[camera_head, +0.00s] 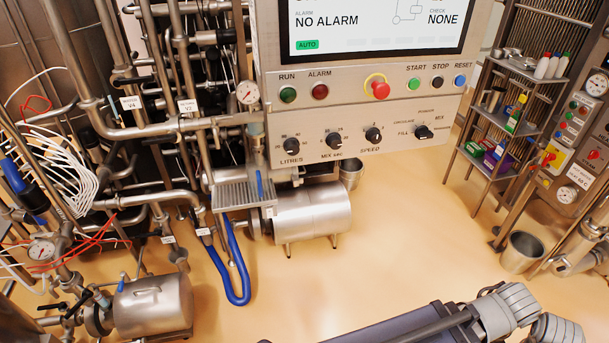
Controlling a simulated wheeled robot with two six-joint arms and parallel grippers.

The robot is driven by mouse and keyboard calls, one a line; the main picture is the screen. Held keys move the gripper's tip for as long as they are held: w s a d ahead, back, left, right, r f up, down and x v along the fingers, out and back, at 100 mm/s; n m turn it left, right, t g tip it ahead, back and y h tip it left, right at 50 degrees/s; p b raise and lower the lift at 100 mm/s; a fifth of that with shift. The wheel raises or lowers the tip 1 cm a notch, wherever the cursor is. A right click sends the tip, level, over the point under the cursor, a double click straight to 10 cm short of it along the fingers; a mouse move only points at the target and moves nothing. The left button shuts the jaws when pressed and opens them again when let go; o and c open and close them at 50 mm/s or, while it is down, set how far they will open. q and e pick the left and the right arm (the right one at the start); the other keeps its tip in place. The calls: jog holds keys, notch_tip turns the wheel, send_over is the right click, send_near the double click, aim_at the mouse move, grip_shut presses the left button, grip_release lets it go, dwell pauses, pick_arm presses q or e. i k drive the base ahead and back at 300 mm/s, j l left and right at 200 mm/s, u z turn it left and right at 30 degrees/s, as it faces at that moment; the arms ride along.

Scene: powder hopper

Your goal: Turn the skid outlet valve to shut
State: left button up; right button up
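I cannot tell which valve is the skid outlet valve, because the small tags are mostly unreadable. Pipework with tagged valves fills the left; one white tag reads V4 (131,103) and another seems to read V3 (187,106). A thin blue lever (260,184) stands upright by the grated tray, below the control panel. A black lever (54,306) sits on piping at the lower left, beside a steel motor or pump (152,305). No gripper shows. Grey arm links of mine cross the bottom right; which arm they belong to is unclear.
The control panel (365,115) with screen, buttons and knobs hangs at the centre. A blue hose (238,275) loops to the floor near a steel cylinder (312,211). A shelf rack (505,110) and a bucket (522,252) stand right. The middle floor (400,240) is clear.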

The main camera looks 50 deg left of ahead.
aim_at(197, 223)
jog(key=u, duration=2.7)
jog(key=i, duration=0.7)
